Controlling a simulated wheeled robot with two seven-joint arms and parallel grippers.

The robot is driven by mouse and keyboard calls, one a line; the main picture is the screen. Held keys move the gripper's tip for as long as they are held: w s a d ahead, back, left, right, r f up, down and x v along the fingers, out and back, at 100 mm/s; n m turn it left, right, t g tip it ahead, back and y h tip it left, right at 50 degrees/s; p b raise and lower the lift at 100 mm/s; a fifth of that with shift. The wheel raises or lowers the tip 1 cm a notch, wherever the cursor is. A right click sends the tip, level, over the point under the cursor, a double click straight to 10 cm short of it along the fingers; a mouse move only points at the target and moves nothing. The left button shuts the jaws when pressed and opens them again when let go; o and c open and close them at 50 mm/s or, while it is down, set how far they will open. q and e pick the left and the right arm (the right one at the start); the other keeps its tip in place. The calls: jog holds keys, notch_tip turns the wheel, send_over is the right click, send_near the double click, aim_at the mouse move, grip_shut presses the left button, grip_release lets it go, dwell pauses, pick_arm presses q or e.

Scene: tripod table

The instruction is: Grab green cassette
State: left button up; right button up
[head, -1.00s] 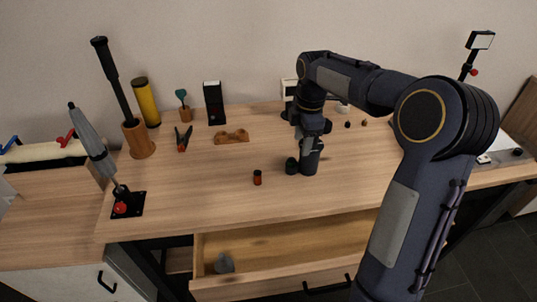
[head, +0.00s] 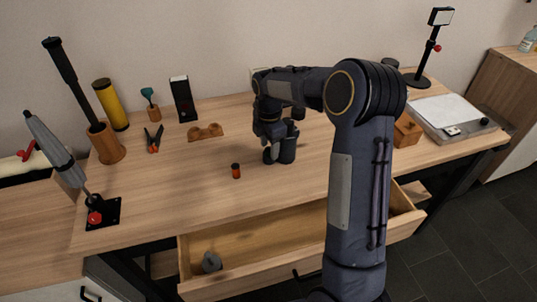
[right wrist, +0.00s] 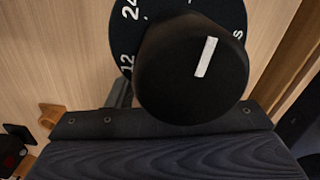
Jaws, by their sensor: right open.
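I cannot make out a green cassette in either view; my right arm hides part of the table. In the right wrist view, a black knob with a white mark (right wrist: 195,70) on a numbered black dial (right wrist: 130,30) fills the middle. My left gripper is out of view.
A wooden holder (head: 205,132), orange-handled pliers (head: 154,139), a black box (head: 183,99) and a yellow cylinder (head: 110,105) stand at the back left. An open drawer (head: 270,251) juts out in front. A lamp stand (head: 431,52) and a pale tray (head: 447,111) are at the right.

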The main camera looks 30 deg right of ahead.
grip_shut()
jog(key=shift+r, duration=0.15)
